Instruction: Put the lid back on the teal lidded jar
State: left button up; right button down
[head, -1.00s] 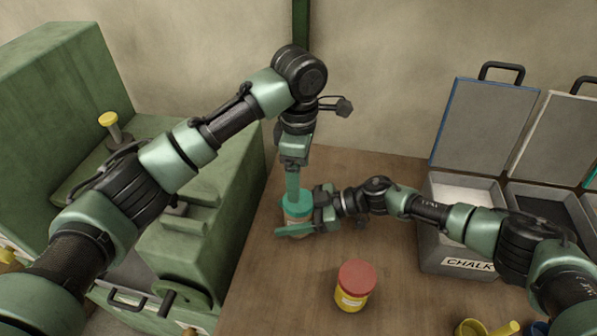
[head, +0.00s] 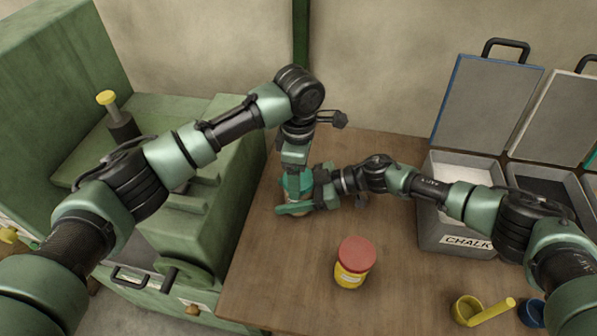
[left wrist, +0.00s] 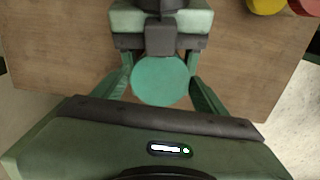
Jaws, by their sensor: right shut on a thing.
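The jar with the teal top (head: 298,184) stands on the table, mostly hidden by my grippers. My right gripper (head: 312,200) comes from the right and is shut on the jar. My left gripper (head: 292,178) points down over the jar from above. In the left wrist view the round teal lid (left wrist: 160,82) lies between the left gripper's two fingers (left wrist: 160,88). The fingers look close to its edges; I cannot tell whether they press on it. The right gripper also shows there (left wrist: 160,25), behind the lid. The seam between lid and jar is hidden.
A yellow jar with a red lid (head: 353,262) stands in front on the table. An open grey box labelled CHALK (head: 466,240) stands to the right. A yellow cup (head: 466,310) is at the lower right. A green machine (head: 205,215) is on the left. The front-left tabletop is bare.

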pick_arm(q)
jog(key=c, duration=1)
jog(key=m, duration=0.3)
jog(key=o, duration=1.5)
jog(key=shift+o, duration=0.2)
jog(key=shift+r, duration=2.3)
jog(key=shift+o, duration=1.4)
notch_tip(320, 180, up, 12)
